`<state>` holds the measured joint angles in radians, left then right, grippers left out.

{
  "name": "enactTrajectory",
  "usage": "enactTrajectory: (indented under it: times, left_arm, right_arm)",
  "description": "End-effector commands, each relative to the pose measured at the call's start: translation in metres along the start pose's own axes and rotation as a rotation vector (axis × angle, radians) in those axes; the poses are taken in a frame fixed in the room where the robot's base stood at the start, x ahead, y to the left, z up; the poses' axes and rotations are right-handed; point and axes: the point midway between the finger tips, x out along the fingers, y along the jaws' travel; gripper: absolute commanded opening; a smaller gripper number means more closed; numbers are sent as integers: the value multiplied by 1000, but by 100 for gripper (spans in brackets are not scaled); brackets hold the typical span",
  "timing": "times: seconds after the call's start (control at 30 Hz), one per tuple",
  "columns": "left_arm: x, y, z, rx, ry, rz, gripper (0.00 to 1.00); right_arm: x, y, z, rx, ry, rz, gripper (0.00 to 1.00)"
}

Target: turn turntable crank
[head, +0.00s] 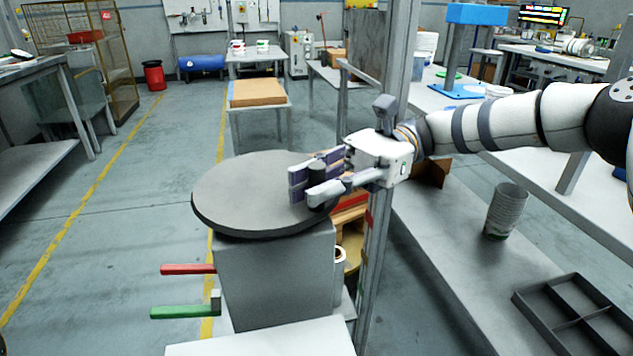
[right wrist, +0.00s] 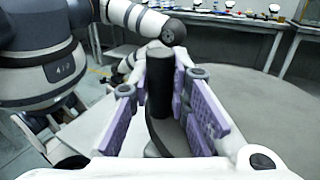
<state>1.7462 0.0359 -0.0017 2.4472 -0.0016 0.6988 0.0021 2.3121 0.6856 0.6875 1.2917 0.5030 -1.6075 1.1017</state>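The turntable has a dark grey round top (head: 245,190) on a grey box-shaped pedestal (head: 275,275). My right gripper (head: 318,182) is at the right edge of the round top, its two purple-padded fingers spread apart. In the right wrist view an upright black cylindrical handle (right wrist: 160,85) stands between the fingers of my right gripper (right wrist: 162,100). The fingers look open around it; whether either pad touches it is hard to tell. In the head view the fingers largely hide the handle. My left gripper is not seen in either view.
A red bar (head: 188,269) and a green bar (head: 185,312) stick out left of the pedestal. A grey post (head: 378,240) stands close at its right. A cup stack (head: 506,210) and a dark divided tray (head: 575,315) are on the right-hand bench. The floor to the left is clear.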

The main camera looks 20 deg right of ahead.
Motion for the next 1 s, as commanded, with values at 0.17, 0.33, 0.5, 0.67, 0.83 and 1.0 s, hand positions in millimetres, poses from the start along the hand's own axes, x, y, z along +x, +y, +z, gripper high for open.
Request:
enactTrajectory:
  times: [0.17,0.33,0.5,0.67,0.83,1.0]
  left_arm:
    - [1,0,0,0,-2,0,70]
    - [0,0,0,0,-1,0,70]
    - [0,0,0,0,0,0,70]
    - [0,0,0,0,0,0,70]
    - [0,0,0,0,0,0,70]
    - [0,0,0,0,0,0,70]
  right_arm:
    - [0,0,-5,8,6,0,38]
    - [0,0,-3,4,5,0,38]
    - [-15,-1,-3,3,5,-3,38]
    - [-51,-1,-4,5,7,-4,38]
    - [-72,0,-3,5,5,-2,38]
    - [-76,0,-3,6,5,0,38]
